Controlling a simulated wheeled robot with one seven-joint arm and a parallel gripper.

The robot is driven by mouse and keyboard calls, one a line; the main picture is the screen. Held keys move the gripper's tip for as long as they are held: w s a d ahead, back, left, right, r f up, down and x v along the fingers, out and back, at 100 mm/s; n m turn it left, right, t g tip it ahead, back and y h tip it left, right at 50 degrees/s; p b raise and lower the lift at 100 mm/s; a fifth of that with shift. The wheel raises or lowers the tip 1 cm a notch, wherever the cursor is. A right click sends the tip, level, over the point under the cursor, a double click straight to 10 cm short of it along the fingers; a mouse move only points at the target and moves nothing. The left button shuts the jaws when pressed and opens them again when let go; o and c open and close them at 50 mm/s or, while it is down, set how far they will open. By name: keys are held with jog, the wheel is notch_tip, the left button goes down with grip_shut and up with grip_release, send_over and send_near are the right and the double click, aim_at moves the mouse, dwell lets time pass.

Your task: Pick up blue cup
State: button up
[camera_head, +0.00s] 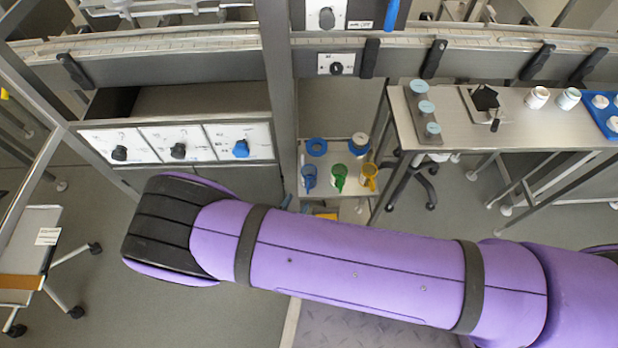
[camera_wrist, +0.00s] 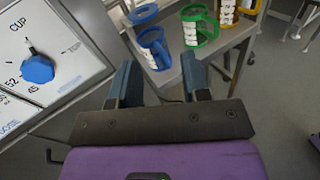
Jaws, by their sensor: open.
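The blue cup (camera_head: 309,177) stands on a small metal shelf (camera_head: 352,188), at the left of a row with a green cup (camera_head: 339,177) and a yellow cup (camera_head: 370,176). In the wrist view the blue cup (camera_wrist: 154,47) is ahead of my gripper (camera_wrist: 160,75), just beyond the fingertips and apart from them. The gripper is open and empty, its two dark blue-grey fingers spread. The green cup (camera_wrist: 200,25) is to the right of the blue one. My gripper is not clearly visible in the head view.
A blue ring (camera_head: 316,147) and a white container (camera_head: 359,142) sit behind the cups. A panel with dials (camera_head: 178,144) lies left of the shelf, and its blue knob (camera_wrist: 38,69) is close by my gripper's left. A table (camera_head: 460,122) with jars stands at right.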

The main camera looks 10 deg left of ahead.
aim_at(309, 182)
jog(key=s+f+n+t+y, duration=0.1)
jog(key=s+f+n+y, duration=0.2)
jog(key=f, duration=0.3)
jog(key=w, duration=0.3)
jog(key=w+d, duration=0.1)
jog(key=w, duration=0.6)
jog(key=shift+w+d+r, duration=0.2)
jog(key=shift+w+r, duration=0.05)
jog(key=shift+r, duration=0.05)
grip_shut()
